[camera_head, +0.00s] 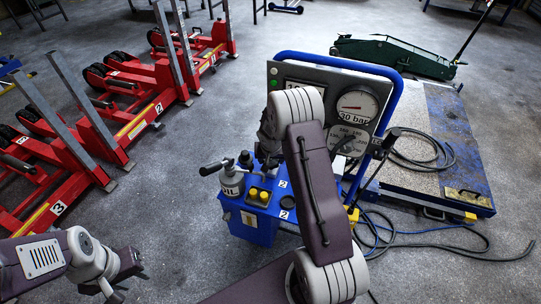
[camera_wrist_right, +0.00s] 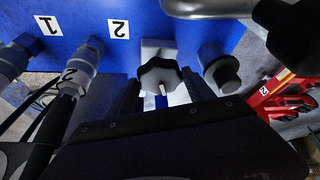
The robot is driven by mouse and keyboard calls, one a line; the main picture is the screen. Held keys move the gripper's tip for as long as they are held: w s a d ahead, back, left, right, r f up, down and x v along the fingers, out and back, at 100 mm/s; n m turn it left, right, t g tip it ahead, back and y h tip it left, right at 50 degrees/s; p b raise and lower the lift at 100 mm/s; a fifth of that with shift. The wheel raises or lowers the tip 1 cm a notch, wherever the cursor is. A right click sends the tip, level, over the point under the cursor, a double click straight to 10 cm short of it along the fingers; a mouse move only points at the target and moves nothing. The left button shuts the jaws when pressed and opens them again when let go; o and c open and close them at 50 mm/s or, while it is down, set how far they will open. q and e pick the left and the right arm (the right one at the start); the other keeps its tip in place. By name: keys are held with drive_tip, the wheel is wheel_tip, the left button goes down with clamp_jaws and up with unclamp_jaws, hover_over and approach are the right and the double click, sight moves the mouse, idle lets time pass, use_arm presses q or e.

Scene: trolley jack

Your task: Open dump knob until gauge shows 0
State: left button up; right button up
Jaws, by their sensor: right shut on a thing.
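The blue pump unit (camera_head: 248,222) stands in mid-scene under a grey panel with a gauge (camera_head: 357,105), which reads "30 bar". In the right wrist view a black lobed knob (camera_wrist_right: 160,76) sits on a pale block on the blue face. My right gripper (camera_wrist_right: 163,92) has a finger on either side of this knob and is shut on it. In the head view my right arm hides this gripper and the knob. My left gripper (camera_head: 118,290) hangs at the lower left, away from the unit; its fingers are unclear.
Red lift stands (camera_head: 130,105) line the left side. A green trolley jack (camera_head: 390,55) stands behind the unit. A blue-edged platform (camera_head: 450,130) and loose cables (camera_head: 450,245) lie at the right. Hose fittings (camera_wrist_right: 82,65) and a black round cap (camera_wrist_right: 224,75) flank the knob.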

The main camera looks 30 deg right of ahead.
wheel_tip(320, 180, up, 2)
drive_tip(key=n+p, duration=0.1)
drive_tip(key=p, duration=0.5)
drive_tip(key=n+y+p, duration=0.1)
drive_tip(key=n+p, duration=0.1)
drive_tip(key=p, duration=0.5)
drive_tip(key=shift+d+r, duration=0.15)
drive_tip(key=shift+r, duration=0.05)
drive_tip(key=f+n+p, duration=0.1)
drive_tip(key=p, duration=0.4)
drive_tip(key=shift+d+f+n+t+y, duration=0.1)
drive_tip(key=shift+n+t+y, duration=0.2)
drive_tip(key=shift+w+f+n+y, duration=0.1)
drive_tip(key=shift+f+n+y, duration=0.25)
drive_tip(key=shift+n, duration=0.25)
drive_tip(key=shift+d+f+n, duration=0.1)
drive_tip(key=shift+f+n, duration=0.2)
drive_tip(key=shift+n, duration=0.4)
drive_tip(key=shift+n+y+b, duration=0.55)
drive_tip(key=shift+n, duration=0.25)
drive_tip(key=shift+d+r+n+y+b, duration=0.15)
drive_tip(key=shift+n+y+b, duration=0.55)
drive_tip(key=shift+n, duration=0.8)
